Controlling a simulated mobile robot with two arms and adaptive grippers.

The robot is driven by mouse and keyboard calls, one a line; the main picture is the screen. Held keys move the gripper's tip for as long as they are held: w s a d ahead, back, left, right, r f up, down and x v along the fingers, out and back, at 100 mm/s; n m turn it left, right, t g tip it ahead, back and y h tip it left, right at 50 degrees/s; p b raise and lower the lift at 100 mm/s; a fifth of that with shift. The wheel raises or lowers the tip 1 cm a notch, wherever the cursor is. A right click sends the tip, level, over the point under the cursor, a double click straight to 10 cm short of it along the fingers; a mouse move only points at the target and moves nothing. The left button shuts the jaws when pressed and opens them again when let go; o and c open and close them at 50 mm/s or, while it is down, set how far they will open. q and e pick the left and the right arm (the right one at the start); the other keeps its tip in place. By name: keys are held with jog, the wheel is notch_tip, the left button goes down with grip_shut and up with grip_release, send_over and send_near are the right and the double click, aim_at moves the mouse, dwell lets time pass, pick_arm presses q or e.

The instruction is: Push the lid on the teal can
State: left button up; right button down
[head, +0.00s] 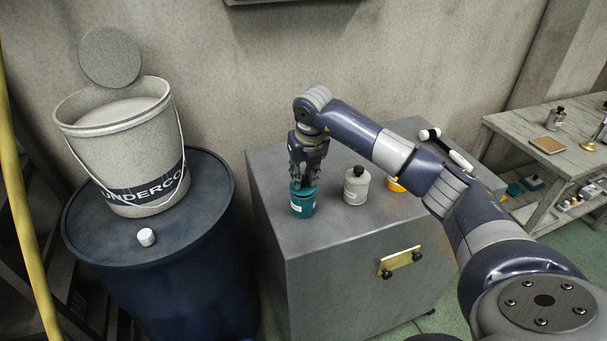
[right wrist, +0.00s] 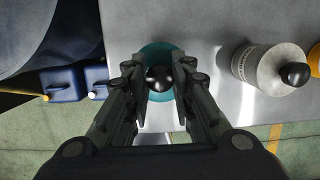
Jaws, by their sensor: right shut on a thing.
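The teal can (head: 303,204) stands upright on the grey cabinet near its left edge. My right gripper (head: 300,184) points straight down over it, its fingers at the can's top. In the right wrist view my right gripper (right wrist: 159,82) has its fingers on both sides of a round black knob (right wrist: 158,78), shut on it. The teal can (right wrist: 158,50) shows as a teal rim around and beneath the fingers. Whether the lid sits flush is hidden by the fingers. My left gripper is out of view.
A grey can with a black cap (head: 356,186) stands just right of the teal can, with a yellow can (head: 395,185) behind my arm. A hammer (head: 447,149) lies farther back. A blue drum (head: 150,245) with a bucket (head: 122,150) stands left. The cabinet's front top is clear.

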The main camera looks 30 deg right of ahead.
jog(key=shift+f+b, duration=0.35)
jog(key=shift+f, duration=0.1)
dwell(0.6)
jog(key=c, duration=1.3)
grip_release()
jog(key=shift+r, duration=0.1)
jog(key=shift+p+v, duration=1.55)
jog(key=shift+v, duration=0.9)
jog(key=shift+s+r, duration=0.1)
jog(key=shift+r, duration=0.4)
jog(key=v, duration=1.1)
